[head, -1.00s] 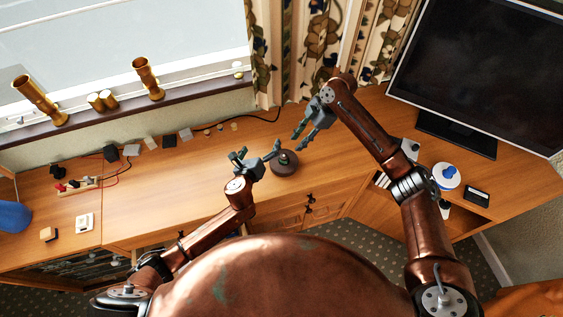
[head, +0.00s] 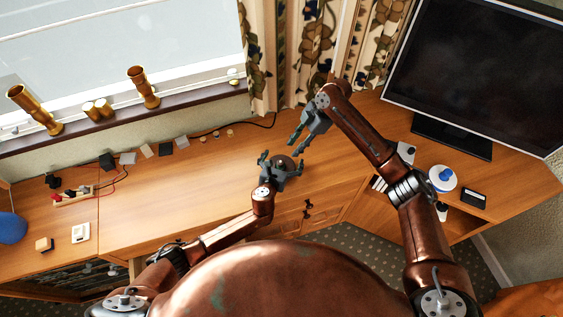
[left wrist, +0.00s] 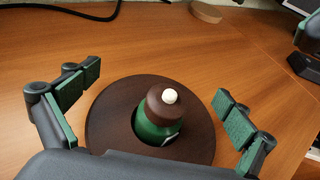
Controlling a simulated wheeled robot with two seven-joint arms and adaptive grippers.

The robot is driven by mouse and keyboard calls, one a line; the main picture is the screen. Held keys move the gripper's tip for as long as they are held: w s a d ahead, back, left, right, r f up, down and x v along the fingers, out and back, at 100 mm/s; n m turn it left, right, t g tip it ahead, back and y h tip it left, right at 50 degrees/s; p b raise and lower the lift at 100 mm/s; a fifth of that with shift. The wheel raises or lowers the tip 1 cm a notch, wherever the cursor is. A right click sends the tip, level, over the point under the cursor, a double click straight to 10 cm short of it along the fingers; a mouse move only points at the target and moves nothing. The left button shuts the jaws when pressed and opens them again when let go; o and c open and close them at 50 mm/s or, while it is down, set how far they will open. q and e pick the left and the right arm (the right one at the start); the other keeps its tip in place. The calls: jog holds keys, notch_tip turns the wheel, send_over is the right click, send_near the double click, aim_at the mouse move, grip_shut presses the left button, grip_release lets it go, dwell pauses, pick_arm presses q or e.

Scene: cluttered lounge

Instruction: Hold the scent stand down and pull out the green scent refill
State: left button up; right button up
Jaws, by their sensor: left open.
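The scent stand (left wrist: 105,127) is a dark brown round base on the desk. The green scent refill (left wrist: 152,130), a small green bottle with a brown cap and white tip, sits upright in its middle. In the head view the stand (head: 286,161) is partly hidden by my left gripper (head: 282,158). My left gripper (left wrist: 156,86) is open, one finger on either side of the refill in the left wrist view, not visibly touching it. My right gripper (head: 298,147) is open and empty, just behind and right of the stand.
The wooden desk (head: 150,205) is clear left of the stand. Small blocks and a cable lie along its back edge. A monitor (head: 470,75), a white round item with a blue top (head: 443,178) and a dark device (head: 473,198) are at right. Curtains hang behind.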

pick_arm(q)
jog(key=shift+w+d, duration=0.1)
jog(key=shift+w, duration=0.1)
jog(key=c, duration=1.7)
jog(key=shift+o, duration=0.2)
pick_arm(e)
jog(key=shift+o, duration=0.3)
